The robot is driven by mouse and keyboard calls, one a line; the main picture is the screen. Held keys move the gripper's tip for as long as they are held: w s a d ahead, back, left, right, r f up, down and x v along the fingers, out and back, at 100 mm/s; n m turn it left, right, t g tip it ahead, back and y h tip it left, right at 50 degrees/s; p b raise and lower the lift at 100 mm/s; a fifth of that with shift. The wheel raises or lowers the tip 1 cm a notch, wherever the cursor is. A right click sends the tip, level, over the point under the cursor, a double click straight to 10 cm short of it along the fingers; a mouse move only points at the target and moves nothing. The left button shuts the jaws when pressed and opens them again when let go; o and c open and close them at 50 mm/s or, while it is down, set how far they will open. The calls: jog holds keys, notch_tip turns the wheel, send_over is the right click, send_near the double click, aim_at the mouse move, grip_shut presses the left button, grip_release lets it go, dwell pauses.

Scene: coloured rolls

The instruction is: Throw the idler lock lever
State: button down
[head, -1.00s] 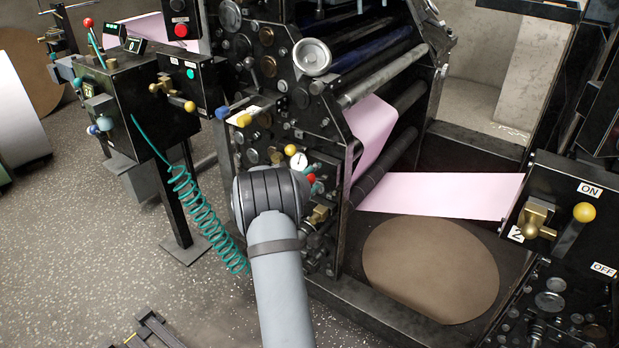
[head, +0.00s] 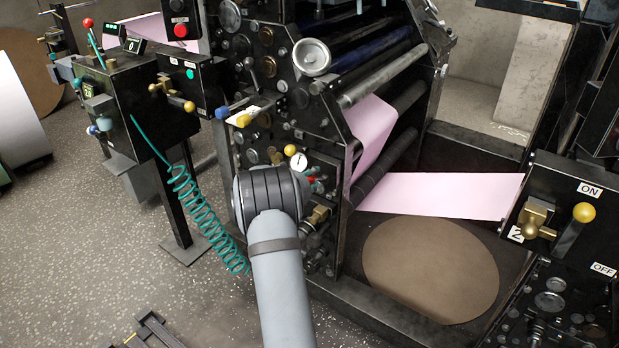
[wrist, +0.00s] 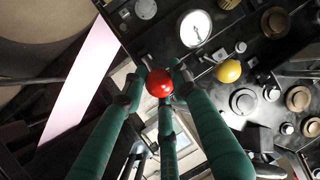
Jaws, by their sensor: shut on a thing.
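A red ball knob (wrist: 160,84) is in the middle of the wrist view, between the tips of my gripper (wrist: 160,80). The green-sleeved fingers are closed around it. I take it as the end of the idler lock lever, though no label is readable. The knob shows as a small red spot (head: 310,180) in the head view, on the press's side panel, just right of my wrist. My wrist hides most of my gripper there. The lever's shaft and pivot are mostly hidden behind the knob and fingers.
A round white gauge (wrist: 195,28) and a yellow knob (wrist: 229,71) sit close by on the same panel. A pink paper web (head: 440,193) runs right of the panel. A coiled green hose (head: 200,215) hangs at the left. A right-hand panel has a yellow-knobbed lever (head: 583,213).

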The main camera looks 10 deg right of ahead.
jog(key=shift+w+r+p, duration=0.1)
jog(key=shift+r+p, duration=0.2)
jog(key=shift+r, duration=0.05)
